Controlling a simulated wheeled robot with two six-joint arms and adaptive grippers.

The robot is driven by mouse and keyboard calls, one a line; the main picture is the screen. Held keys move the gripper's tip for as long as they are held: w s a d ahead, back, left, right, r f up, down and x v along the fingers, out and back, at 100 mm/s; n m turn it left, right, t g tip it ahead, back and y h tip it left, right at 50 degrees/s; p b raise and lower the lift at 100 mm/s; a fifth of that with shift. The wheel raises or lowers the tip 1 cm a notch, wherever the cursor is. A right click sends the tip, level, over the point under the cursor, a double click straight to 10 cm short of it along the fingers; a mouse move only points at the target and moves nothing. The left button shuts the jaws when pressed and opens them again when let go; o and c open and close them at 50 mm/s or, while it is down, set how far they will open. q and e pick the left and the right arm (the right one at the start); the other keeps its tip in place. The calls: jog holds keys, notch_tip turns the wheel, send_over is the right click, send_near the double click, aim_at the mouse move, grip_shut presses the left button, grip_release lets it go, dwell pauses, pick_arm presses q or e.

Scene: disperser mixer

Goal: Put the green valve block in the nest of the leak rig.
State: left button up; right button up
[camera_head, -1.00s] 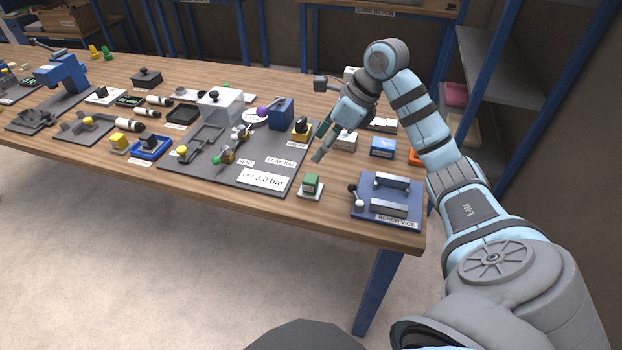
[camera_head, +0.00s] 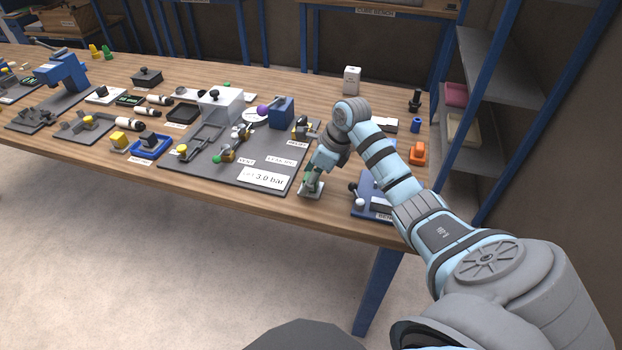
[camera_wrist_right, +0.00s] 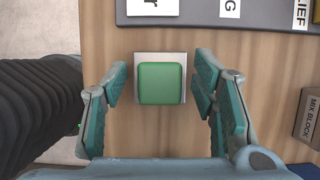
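The green valve block (camera_wrist_right: 162,83) sits on a small pale square plate on the wooden table, seen from above in the right wrist view. My right gripper (camera_wrist_right: 160,90) is open, with one finger on each side of the block and a gap at both sides. In the head view this gripper (camera_head: 312,184) is low over the plate and mostly hides the block. The leak rig (camera_head: 225,175) is a grey board to the left, with valves, a clear-covered box and a 3.0 bar label. I cannot make out for certain which part is its nest. My left gripper is not in view.
The blue bench vice (camera_head: 366,208) is just right of the gripper, partly hidden by my arm. An orange part (camera_head: 417,153) and a blue part lie farther right. A mix block (camera_wrist_right: 310,115) shows at the right wrist view's edge. The table's front edge is close.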

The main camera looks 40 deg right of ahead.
grip_shut()
